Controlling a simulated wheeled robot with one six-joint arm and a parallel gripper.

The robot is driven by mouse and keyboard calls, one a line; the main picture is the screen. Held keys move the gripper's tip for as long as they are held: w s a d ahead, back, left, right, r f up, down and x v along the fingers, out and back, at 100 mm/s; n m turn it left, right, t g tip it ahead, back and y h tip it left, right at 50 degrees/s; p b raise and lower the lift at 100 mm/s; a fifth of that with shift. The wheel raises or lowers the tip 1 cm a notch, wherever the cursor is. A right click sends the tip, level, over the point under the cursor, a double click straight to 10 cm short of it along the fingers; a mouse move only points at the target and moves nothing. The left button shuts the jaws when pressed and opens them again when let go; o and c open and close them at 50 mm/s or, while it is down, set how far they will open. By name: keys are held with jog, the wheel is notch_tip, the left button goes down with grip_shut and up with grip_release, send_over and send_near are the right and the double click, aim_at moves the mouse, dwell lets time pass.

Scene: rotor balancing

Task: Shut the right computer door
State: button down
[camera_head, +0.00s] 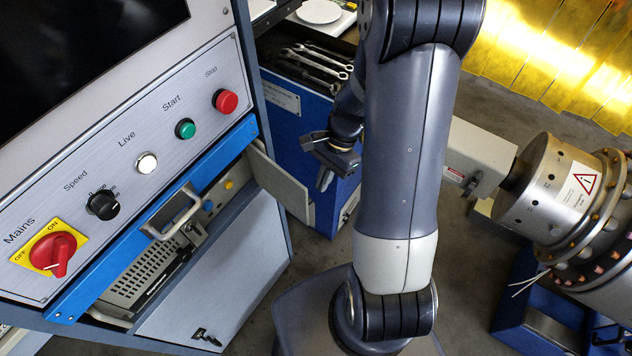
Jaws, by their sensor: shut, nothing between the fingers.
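The computer compartment (140,275) sits below the control panel, its front partly uncovered, with a grey grille and a handle showing inside. The right computer door (279,183) is a light grey panel. It stands open, sticking out to the right from the cabinet's right edge. My gripper (324,181) is shut and empty, pointing down just right of the door's outer end. A small gap seems to show between them, but I cannot tell their depth apart. My arm hides part of the area right of the gripper.
The control panel (120,160) with its knobs and buttons is above the compartment. A blue tool cabinet (298,110) with wrenches (318,62) on top stands behind my gripper. The rotor machine (565,190) is at the right. Some bare floor shows between cabinet and my base.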

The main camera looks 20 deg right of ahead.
jog(key=shift+s+a+r, duration=0.1)
jog(key=shift+s+a, duration=0.2)
jog(key=shift+a, duration=0.3)
jog(key=shift+s+a+r, duration=0.1)
jog(key=shift+s+a, duration=0.2)
jog(key=shift+a, duration=0.25)
jog(key=shift+s+f, duration=0.1)
